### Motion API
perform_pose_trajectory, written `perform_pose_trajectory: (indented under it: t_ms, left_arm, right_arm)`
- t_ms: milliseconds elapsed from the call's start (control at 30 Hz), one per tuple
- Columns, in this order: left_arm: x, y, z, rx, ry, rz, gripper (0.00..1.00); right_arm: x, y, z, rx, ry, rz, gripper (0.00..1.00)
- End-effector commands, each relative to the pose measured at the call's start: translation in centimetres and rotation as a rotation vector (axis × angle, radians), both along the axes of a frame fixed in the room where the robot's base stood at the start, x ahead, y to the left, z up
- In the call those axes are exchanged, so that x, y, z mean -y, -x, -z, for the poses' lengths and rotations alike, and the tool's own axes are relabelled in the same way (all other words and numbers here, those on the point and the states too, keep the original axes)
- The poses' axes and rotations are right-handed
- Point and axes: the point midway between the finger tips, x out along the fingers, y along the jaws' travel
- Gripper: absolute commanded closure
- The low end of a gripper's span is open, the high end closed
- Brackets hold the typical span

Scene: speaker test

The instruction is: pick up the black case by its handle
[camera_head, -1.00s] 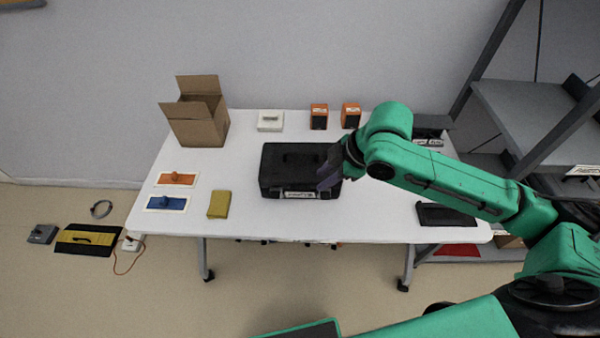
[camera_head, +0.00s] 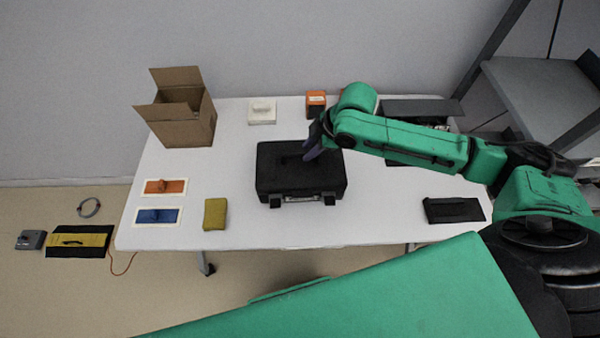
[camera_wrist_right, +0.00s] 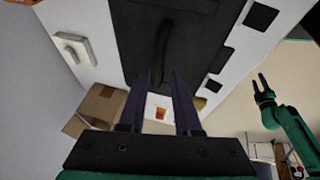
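The black case (camera_head: 300,180) lies flat on the white table, its dark handle (camera_head: 290,158) on the lid. My right gripper (camera_head: 309,156) is over the right part of the lid, close to the handle. In the right wrist view the two dark fingers of the right gripper (camera_wrist_right: 162,78) are apart with nothing clasped between them. The handle (camera_wrist_right: 164,42) shows just beyond the fingertips, roughly in line with the gap, on the case (camera_wrist_right: 195,40). My left gripper (camera_wrist_right: 262,82) shows at the right of that view, its fingers apart and empty, away from the case.
On the table (camera_head: 235,160) stand an open cardboard box (camera_head: 185,120), a white block (camera_head: 262,112), an orange box (camera_head: 316,102), a yellow block (camera_head: 215,213) and a black tray (camera_head: 453,210). Orange (camera_head: 165,187) and blue (camera_head: 158,216) pieces lie left. A grey shelf (camera_head: 535,95) stands right.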

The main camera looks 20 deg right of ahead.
Motion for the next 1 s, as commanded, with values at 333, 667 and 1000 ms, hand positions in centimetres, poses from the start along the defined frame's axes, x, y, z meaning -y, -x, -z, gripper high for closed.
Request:
perform_pose_trajectory:
  t_ms: [333, 667, 1000]
  left_arm:
    - [0.0, -0.1, -1.5, 0.001, 0.000, 0.000, 0.50]
    - [0.0, -0.1, -1.4, 0.001, 0.000, 0.000, 0.50]
    - [0.1, -0.1, -1.4, 0.001, 0.000, 0.000, 0.50]
  right_arm:
    - [-1.9, -1.6, 4.6, 0.000, 0.000, -0.002, 0.68]
    - [-1.8, -1.6, 4.7, 0.000, 0.000, -0.001, 1.00]
    - [-1.8, -1.6, 4.7, 0.000, 0.001, -0.001, 1.00]
